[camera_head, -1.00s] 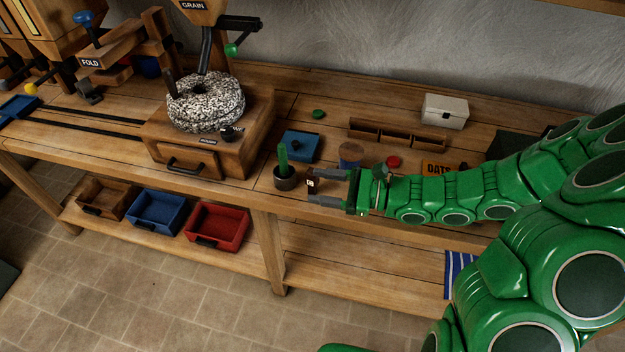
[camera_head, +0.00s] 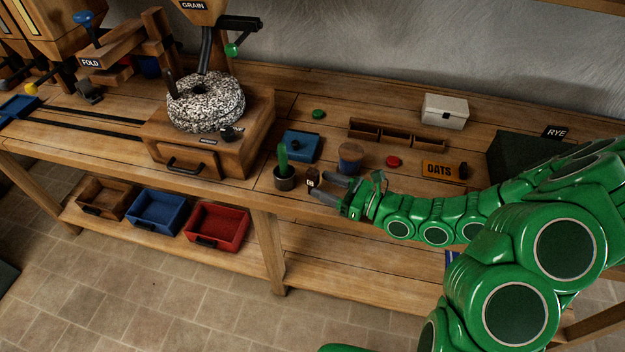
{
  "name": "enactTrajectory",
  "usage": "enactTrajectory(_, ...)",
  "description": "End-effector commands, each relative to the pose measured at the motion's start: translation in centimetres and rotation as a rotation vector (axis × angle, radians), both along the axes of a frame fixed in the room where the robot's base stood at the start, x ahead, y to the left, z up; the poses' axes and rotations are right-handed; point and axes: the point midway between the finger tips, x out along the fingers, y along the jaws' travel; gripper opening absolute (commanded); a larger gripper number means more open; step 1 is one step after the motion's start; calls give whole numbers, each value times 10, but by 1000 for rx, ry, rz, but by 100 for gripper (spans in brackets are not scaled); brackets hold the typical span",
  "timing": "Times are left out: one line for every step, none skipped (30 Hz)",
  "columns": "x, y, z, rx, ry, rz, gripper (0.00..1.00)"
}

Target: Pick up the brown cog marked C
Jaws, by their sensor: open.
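A small dark brown piece (camera_head: 312,181) with a white mark stands on the bench near its front edge, beside the dark pot. It appears to be the brown cog, but its letter is too small to read. My gripper (camera_head: 321,185) is open, its two grey fingers pointing left and slightly up at the piece. The piece is at the mouth of the jaws, by the fingertips. I cannot tell whether a finger touches it or how deep it lies between them.
A dark pot with a green handle (camera_head: 284,180) stands just left. A blue square lid (camera_head: 301,146) and the millstone (camera_head: 206,103) are further back left.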

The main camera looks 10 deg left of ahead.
Motion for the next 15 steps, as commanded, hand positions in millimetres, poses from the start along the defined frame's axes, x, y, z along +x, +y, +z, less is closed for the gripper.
enactTrajectory(0,4,0,0,0,2,55)
enactTrajectory(1,6,0,0,0,2,55)
enactTrajectory(1,8,0,0,0,2,55)
enactTrajectory(1,9,0,0,0,2,55)
enactTrajectory(2,10,0,0,0,1,55)
enactTrajectory(2,11,0,0,1,1,55)
enactTrajectory(2,12,0,0,1,1,55)
enactTrajectory(3,14,0,0,1,2,55)
enactTrajectory(3,16,0,0,0,2,55)
enactTrajectory(4,18,-1,0,0,3,55)
enactTrajectory(4,21,-1,0,1,3,55)
enactTrajectory(5,25,-1,0,1,3,55)
enactTrajectory(6,27,-1,0,0,3,55)
enactTrajectory(7,30,-2,0,0,4,55)
enactTrajectory(8,34,-2,0,0,4,55)
